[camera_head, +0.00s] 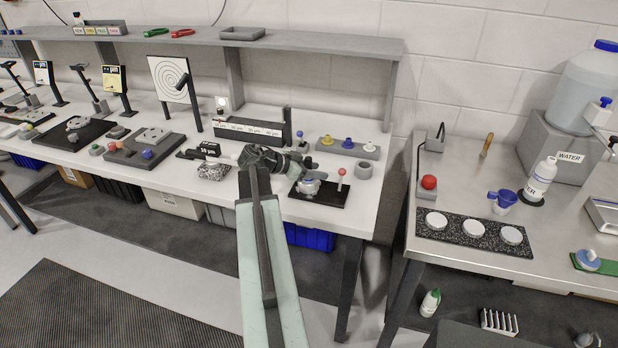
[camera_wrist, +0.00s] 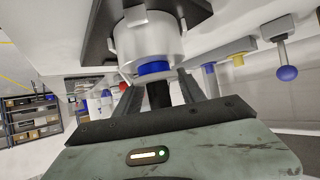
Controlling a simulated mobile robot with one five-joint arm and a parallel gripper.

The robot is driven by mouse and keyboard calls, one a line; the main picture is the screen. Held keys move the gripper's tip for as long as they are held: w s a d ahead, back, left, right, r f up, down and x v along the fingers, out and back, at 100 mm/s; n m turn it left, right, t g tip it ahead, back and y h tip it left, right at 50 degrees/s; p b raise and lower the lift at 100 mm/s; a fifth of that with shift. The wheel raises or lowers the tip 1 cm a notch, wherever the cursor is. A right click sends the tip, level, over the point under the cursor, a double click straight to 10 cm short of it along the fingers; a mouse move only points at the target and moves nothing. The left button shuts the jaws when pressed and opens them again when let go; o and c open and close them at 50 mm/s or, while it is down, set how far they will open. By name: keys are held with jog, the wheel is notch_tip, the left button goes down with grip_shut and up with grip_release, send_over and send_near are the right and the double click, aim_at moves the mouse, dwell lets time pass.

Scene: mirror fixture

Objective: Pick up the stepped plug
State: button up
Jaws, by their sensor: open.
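A piece with a blue band (camera_wrist: 154,69) and a narrower black end (camera_wrist: 158,95) shows in the wrist view. It looks like the stepped plug, though I cannot be sure. It stands out from a silver round holder (camera_wrist: 150,42) on a black plate. My gripper (camera_wrist: 160,88) is open, with one finger on each side of the black end; I cannot tell whether they touch it. In the head view my gripper (camera_head: 306,163) is just above the silver holder (camera_head: 309,186) on the black plate (camera_head: 320,200). The blue and black piece cannot be made out there.
A red-topped post (camera_head: 340,174) stands on the same plate, right of the holder. The shelf (camera_head: 300,42) overhangs the bench's back.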

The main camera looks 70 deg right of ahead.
jog(key=shift+a, duration=0.1)
grip_shut()
